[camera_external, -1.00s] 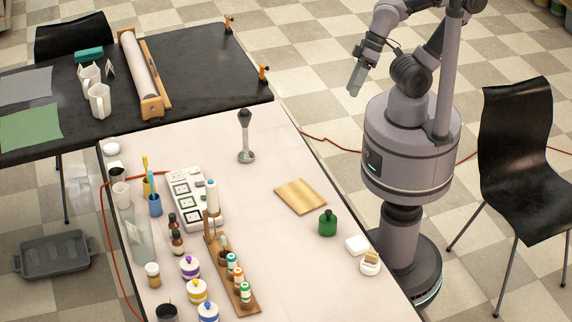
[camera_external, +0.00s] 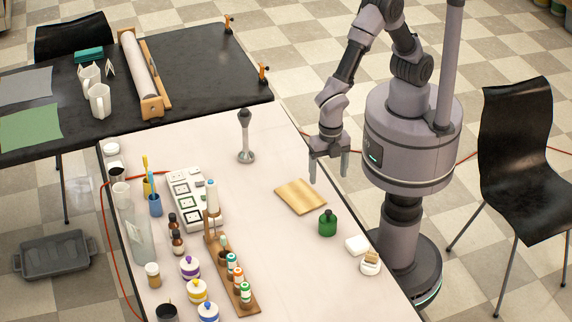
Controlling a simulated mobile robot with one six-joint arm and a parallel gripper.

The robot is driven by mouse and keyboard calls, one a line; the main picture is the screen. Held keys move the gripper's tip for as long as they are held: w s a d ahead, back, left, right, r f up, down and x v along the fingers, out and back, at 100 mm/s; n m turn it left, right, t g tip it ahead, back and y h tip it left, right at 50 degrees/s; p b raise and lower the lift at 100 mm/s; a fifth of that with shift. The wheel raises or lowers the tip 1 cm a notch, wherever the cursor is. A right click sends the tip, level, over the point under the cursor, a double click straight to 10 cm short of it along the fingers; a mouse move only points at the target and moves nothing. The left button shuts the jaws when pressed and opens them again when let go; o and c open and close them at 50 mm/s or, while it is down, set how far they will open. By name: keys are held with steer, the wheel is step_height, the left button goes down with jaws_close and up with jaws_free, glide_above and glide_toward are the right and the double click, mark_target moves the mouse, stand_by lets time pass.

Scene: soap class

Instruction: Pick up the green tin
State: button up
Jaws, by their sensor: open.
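The green tin (camera_external: 327,223) is a small dark green container with a narrower dark top. It stands upright on the white table (camera_external: 262,247) near its right edge, just below the wooden board. My gripper (camera_external: 328,180) is open and empty, with its fingers pointing down. In the picture it is above the tin, close to the table's right edge, and apart from the tin. Nothing hides the tin.
A wooden board (camera_external: 301,197) lies just above and left of the tin. A white block (camera_external: 357,245) and a small white dish (camera_external: 370,264) are to its right. A stick blender (camera_external: 245,137) stands farther back. The table left of the tin is clear.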

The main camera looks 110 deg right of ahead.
mark_target(328, 215)
steer(key=shift+n, duration=0.3)
step_height(328, 215, down, 13)
steer(key=b, duration=0.5)
steer(key=shift+s+a+f, duration=0.1)
steer(key=shift+a+f, duration=0.05)
steer(key=f+b, duration=0.1)
steer(key=f, duration=0.1)
steer(key=f+b, duration=0.2)
steer(key=f, duration=0.1)
steer(key=shift+s+a+f, duration=0.1)
steer(key=shift+a+f, duration=0.05)
steer(key=shift+a, duration=0.05)
steer(key=shift+c, duration=1.3)
steer(key=c, duration=1.4)
steer(key=shift+r, duration=0.25)
